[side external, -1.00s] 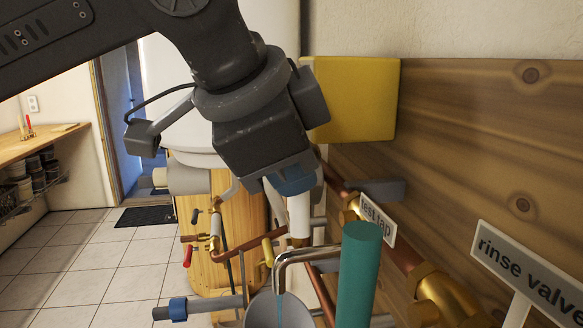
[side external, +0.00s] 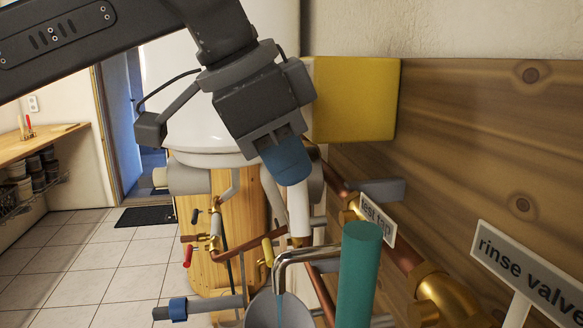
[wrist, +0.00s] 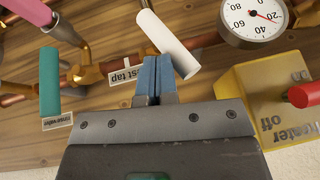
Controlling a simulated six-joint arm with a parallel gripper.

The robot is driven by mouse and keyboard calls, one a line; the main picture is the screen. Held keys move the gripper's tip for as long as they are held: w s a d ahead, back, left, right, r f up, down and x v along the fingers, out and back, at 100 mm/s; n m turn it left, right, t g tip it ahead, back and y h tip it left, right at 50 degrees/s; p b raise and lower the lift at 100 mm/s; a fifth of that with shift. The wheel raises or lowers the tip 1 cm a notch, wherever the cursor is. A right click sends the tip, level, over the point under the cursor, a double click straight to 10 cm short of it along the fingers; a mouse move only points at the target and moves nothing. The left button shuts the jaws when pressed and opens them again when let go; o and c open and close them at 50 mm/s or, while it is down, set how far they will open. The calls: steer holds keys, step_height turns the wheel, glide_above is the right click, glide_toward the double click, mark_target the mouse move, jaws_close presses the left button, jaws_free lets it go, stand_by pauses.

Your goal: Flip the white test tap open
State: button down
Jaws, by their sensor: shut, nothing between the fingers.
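The white handle of the test tap (side external: 298,212) stands near upright below my gripper in the side view. In the wrist view the white handle (wrist: 165,42) lies slanted, its lower end just right of my fingertips. The "test tap" sign (side external: 376,219) is to its right in the side view, and left of my fingers in the wrist view (wrist: 126,72). My gripper (side external: 293,178) has its blue fingers pressed together and empty, just above the handle. The wrist view also shows the closed fingers (wrist: 158,62). I cannot tell whether they touch the handle.
A teal handle (side external: 358,275) and the "rinse valve" sign (side external: 530,270) stand at front right. A curved spout (side external: 310,254) runs water into a grey funnel (side external: 275,312). A yellow box (side external: 355,100) is behind. A gauge (wrist: 252,18) and red knob (wrist: 303,95) sit right in the wrist view.

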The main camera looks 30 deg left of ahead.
steer(key=w+a+g+h, duration=0.1)
steer(key=w+a+f+n+g+h, duration=0.1)
steer(key=g+h, duration=0.1)
steer(key=w+a+g+h, duration=0.1)
steer(key=h, duration=0.1)
steer(key=shift+w+a+f+n+g, duration=0.15)
steer(key=shift+f+n+g, duration=0.15)
steer(key=shift+f+n, duration=0.1)
steer(key=shift+w+a, duration=0.1)
steer(key=shift+w, duration=0.05)
stand_by(0.6)
